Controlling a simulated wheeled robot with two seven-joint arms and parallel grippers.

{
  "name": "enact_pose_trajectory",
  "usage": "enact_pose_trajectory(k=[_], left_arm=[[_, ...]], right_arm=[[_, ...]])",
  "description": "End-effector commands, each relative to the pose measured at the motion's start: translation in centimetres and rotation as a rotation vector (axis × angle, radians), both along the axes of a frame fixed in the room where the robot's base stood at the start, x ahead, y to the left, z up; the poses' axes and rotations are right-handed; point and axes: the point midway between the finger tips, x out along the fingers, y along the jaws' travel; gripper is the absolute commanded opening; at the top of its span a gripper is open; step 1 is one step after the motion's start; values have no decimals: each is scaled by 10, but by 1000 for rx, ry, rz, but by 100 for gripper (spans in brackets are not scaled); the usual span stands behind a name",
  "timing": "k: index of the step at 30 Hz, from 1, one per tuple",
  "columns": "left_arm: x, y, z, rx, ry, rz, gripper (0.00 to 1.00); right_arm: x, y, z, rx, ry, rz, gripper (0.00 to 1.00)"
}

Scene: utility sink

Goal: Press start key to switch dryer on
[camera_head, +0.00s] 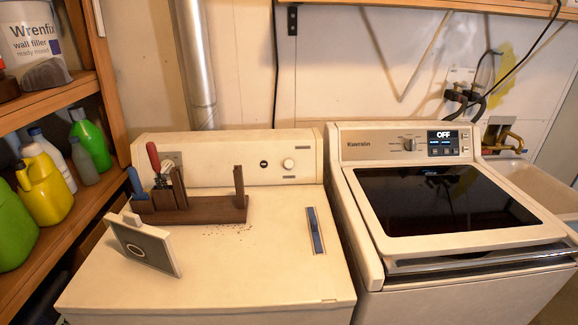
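Two white machines stand side by side in the head view. The left machine (270,270) has a silver duct (196,70) rising behind it, like a dryer's. Its back panel has a round white knob (288,163), a small dark oval mark or button (263,164) and a dial partly hidden behind tools. The right machine (365,235) has a dark glass lid, a grey dial (410,145), small keys and a display (443,135) reading OFF. No key label reading start is legible. Neither of my grippers is in view.
A wooden tool holder (215,210) with red- and blue-handled tools stands on the left machine. A grey plate with a ring (145,246) and a blue strip-like tool (315,230) are also on top. Shelves with bottles stand left; a sink (530,185) is right.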

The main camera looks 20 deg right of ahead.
Motion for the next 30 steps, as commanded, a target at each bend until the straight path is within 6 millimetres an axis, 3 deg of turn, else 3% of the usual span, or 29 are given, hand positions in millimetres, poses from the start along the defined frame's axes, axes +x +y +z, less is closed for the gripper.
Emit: enact_pose_trajectory(k=[1,6,30], left_arm=[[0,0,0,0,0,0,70],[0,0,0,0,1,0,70],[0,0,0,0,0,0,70]], right_arm=[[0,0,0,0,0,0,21],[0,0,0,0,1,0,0],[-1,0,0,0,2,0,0]])
